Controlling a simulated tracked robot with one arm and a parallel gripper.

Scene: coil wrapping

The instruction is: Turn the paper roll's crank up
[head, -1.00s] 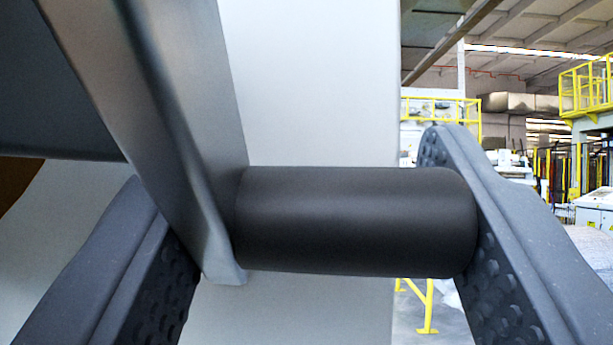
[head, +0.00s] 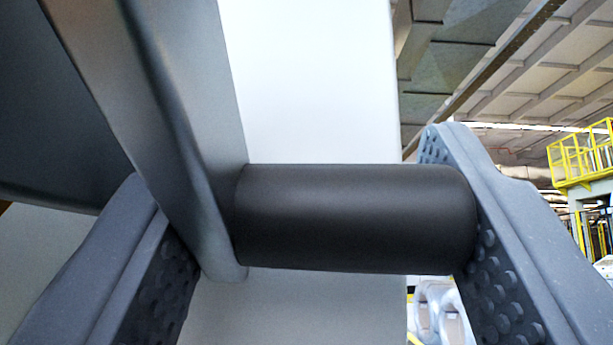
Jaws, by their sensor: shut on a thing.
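The crank's black cylindrical handle (head: 355,218) lies sideways across the middle of the view. My gripper (head: 310,235) is shut on it end to end. The right finger presses the handle's free end. The left finger lies against the crank arm at the other end. The grey metal crank arm (head: 165,110) runs from the handle up and to the left, out of the picture. The crank's pivot is out of view. A pale upright surface (head: 310,80) stands behind the handle; I cannot tell whether it is the paper roll or its stand.
A dark grey panel (head: 50,110) fills the upper left behind the crank arm. A yellow railed platform (head: 580,160) stands far off at the right, under the hall roof (head: 530,70). Pale rolls (head: 440,310) show low behind the right finger.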

